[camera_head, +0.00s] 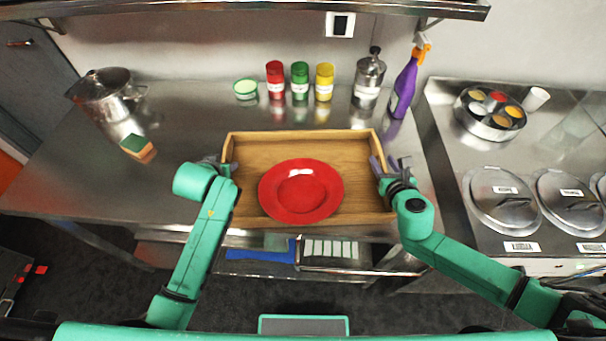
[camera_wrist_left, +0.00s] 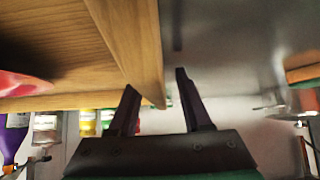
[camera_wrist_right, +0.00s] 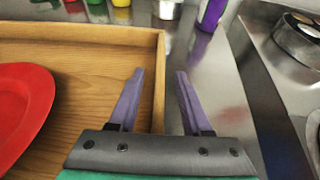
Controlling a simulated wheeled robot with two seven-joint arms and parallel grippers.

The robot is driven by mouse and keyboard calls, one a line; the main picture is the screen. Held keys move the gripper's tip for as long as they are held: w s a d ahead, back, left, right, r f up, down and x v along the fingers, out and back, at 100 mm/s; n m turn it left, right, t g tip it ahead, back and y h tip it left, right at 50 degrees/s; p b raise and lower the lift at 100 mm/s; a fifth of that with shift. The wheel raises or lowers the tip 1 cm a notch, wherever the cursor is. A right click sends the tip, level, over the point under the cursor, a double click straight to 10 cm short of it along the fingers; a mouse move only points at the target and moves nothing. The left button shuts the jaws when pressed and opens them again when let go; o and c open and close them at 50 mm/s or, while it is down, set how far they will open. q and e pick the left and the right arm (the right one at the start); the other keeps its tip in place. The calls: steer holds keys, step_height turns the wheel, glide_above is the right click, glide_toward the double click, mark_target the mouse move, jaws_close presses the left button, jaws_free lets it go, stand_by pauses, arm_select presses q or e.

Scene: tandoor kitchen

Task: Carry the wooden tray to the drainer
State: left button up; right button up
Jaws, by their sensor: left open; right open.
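The wooden tray (camera_head: 360,160) lies flat on the steel counter, with a red plate (camera_head: 301,192) inside it. My left gripper (camera_head: 220,162) is at the tray's left wall. In the left wrist view its open fingers (camera_wrist_left: 157,84) stand either side of that wall (camera_wrist_left: 135,45). My right gripper (camera_head: 388,164) is at the tray's right wall. In the right wrist view its open fingers (camera_wrist_right: 160,74) point along the right wall (camera_wrist_right: 159,60), one finger on each side. I cannot make out a drainer for certain.
Spice jars (camera_head: 300,80), a steel bottle (camera_head: 369,78) and a purple spray bottle (camera_head: 404,84) stand behind the tray. A pot (camera_head: 105,92) and a sponge (camera_head: 137,148) are at left. Lidded pans (camera_head: 505,200) are at right. A slatted white item (camera_head: 330,249) shows below the counter's front edge.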

arm_select(q)
steer(key=shift+s, duration=0.15)
arm_select(e)
steer(key=shift+s, duration=0.1)
arm_select(q)
steer(key=shift+r, duration=0.1)
steer(key=shift+c, duration=0.9)
arm_select(e)
steer(key=shift+s+r, duration=0.1)
steer(key=shift+c, duration=0.9)
arm_select(q)
jaws_close()
arm_select(e)
jaws_close()
steer(key=shift+d, duration=0.1)
